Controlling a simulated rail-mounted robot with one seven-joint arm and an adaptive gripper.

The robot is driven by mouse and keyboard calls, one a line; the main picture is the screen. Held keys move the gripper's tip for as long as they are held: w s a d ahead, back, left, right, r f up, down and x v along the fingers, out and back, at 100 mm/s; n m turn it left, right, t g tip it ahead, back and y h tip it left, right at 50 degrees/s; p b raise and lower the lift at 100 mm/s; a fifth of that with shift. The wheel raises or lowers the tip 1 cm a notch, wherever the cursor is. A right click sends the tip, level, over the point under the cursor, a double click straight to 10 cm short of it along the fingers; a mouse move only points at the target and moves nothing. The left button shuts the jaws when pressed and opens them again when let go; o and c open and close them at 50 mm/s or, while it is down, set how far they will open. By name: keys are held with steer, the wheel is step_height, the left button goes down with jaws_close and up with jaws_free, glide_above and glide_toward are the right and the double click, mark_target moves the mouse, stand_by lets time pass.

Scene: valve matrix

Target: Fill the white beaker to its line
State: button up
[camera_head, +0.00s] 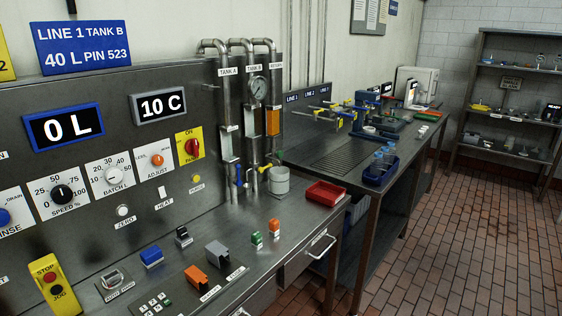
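A pale grey-white beaker-like vessel (279,182) stands upright on the steel bench, at the foot of the rightmost pipes. Its line and its contents cannot be made out. Pipes labelled TANK A, TANK B and a third label come down the panel beside it, with a blue-handled valve (239,176) to its left. A round gauge (258,89) and an orange-filled sight glass (273,122) sit on the pipes. The display (64,127) reads 0 L and another display (159,105) reads 10 C. My gripper is not in view.
The panel has a speed knob (61,193), a batch knob (111,175) and a red switch (192,147). A yellow stop/jog box (53,285) is at lower left. A red tray (326,193) lies right of the vessel. A blue bottle rack (380,172) stands on the further bench.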

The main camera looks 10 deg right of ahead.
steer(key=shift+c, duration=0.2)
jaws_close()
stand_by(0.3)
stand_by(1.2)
